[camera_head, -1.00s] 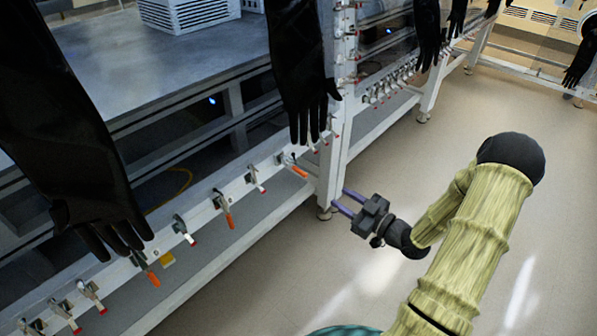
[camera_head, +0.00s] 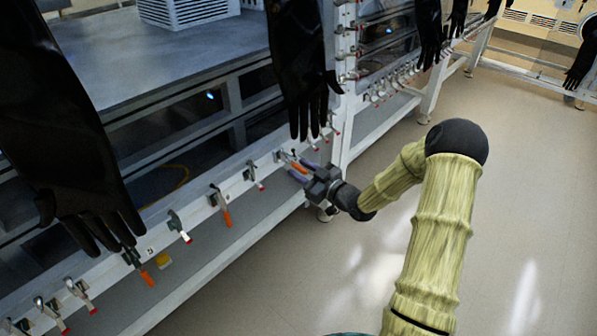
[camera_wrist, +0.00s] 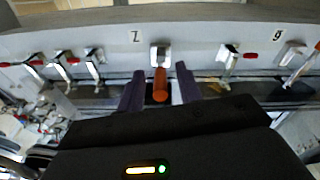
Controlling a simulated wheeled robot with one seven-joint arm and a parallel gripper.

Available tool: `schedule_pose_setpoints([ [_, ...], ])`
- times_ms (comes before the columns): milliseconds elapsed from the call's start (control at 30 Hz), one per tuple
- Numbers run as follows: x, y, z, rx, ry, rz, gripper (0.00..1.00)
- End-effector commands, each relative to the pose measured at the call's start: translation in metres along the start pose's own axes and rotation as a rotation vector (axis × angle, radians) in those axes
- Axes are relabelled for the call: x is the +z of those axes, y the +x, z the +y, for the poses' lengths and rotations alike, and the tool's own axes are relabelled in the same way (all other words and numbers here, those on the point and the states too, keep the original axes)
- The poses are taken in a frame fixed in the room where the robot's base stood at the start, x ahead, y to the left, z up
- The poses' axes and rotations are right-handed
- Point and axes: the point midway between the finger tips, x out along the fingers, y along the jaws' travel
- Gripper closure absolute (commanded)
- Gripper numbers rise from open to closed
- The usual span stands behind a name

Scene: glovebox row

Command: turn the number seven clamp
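A toggle clamp with an orange handle (camera_wrist: 160,88) and a pale metal body sits on the white rail, beside a mark that looks like a 7 or Z in the wrist view. The same orange handle shows at the far end of the rail's near section in the head view (camera_head: 299,168). My gripper (camera_wrist: 160,91) is open, its two purple fingers on either side of the orange handle, with a gap visible on both sides. In the head view my gripper (camera_head: 296,168) is at that clamp and partly covers it.
More clamps line the rail, one with an orange handle (camera_head: 226,214) and one with a red tip (camera_head: 180,228). In the wrist view a red-tipped clamp (camera_wrist: 229,58) stands to the right. Black gloves (camera_head: 300,70) hang above the rail. The floor at right is clear.

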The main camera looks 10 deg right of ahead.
Motion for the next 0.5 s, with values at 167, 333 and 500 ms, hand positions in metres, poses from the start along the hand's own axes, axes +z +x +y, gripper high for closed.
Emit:
schedule_pose_setpoints([
  [167, 0.0005, 0.0131, 0.0000, 0.000, 0.000, 0.000, 0.65],
  [333, -0.0001, 0.0139, 0.0001, 0.001, 0.001, -0.001, 0.65],
  [500, 0.0000, 0.0137, 0.0000, 0.001, 0.001, -0.001, 0.80],
])
